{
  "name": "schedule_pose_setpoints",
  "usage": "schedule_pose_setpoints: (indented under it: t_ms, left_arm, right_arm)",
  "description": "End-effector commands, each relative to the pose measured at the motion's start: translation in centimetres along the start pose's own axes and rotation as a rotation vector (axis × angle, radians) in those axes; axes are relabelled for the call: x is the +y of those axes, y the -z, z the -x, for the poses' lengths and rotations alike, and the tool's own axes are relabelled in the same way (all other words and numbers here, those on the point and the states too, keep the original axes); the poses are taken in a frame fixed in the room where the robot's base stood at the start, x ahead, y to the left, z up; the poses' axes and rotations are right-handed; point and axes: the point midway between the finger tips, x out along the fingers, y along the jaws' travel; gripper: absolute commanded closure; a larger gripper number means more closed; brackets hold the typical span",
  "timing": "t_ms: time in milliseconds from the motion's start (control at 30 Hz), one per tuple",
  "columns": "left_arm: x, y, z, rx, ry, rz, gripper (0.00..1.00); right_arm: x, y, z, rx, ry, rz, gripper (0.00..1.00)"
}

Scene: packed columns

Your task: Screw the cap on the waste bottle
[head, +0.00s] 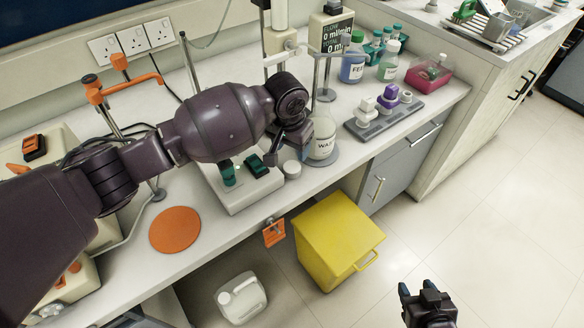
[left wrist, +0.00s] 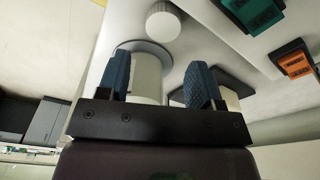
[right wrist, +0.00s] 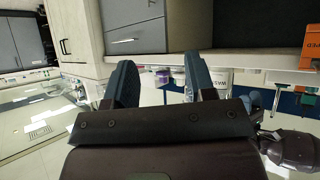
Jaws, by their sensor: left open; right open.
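The waste bottle (head: 322,140), pale with a "WAS…" label, stands upright on a round grey base near the bench's front edge. A white round cap (head: 292,169) lies on the bench left of it; it also shows in the left wrist view (left wrist: 163,22). My left gripper (head: 289,150) is open beside the bottle and partly hides it. In the left wrist view a pale cylinder, likely the bottle (left wrist: 147,75), shows behind and between the open fingers; I cannot tell whether they touch it. My right gripper (head: 418,288) is open and empty over the floor.
A grey rack (head: 385,122) with white and purple pieces stands right of the bottle. A white device (head: 245,192) with green parts is left of the cap. A yellow bin (head: 335,235) and a white jerrycan (head: 241,300) stand on the floor.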

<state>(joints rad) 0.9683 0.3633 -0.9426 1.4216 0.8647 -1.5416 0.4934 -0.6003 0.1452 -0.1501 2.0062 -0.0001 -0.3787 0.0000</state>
Motion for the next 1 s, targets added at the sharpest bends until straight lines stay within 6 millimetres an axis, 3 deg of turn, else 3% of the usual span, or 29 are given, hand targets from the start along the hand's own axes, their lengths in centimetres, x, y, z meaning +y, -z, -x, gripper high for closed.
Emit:
schedule_pose_setpoints:
  t_ms: [33,200,433,667,1000]
  left_arm:
    - [0.0,-0.1,-1.2,-0.004,-0.001,0.001,0.4]
    - [0.0,-0.1,-3.3,-0.003,0.0,0.001,0.4]
    - [0.0,0.0,-3.4,0.001,0.001,0.0,0.4]
    - [-0.1,-0.1,-3.9,-0.001,0.001,0.0,0.4]
    - [-0.4,-0.4,-8.2,-0.005,0.0,0.0,0.4]
  right_arm:
    - [0.0,-0.2,-0.3,-0.001,0.001,0.002,0.5]
    - [-0.1,0.3,-0.8,0.011,0.005,0.005,0.5]
    - [-0.2,1.0,-0.7,0.025,0.005,0.005,0.5]
    - [-0.2,0.5,-0.7,0.016,0.004,0.004,0.5]
    - [-0.4,-1.0,-1.2,-0.006,0.007,0.004,0.5]
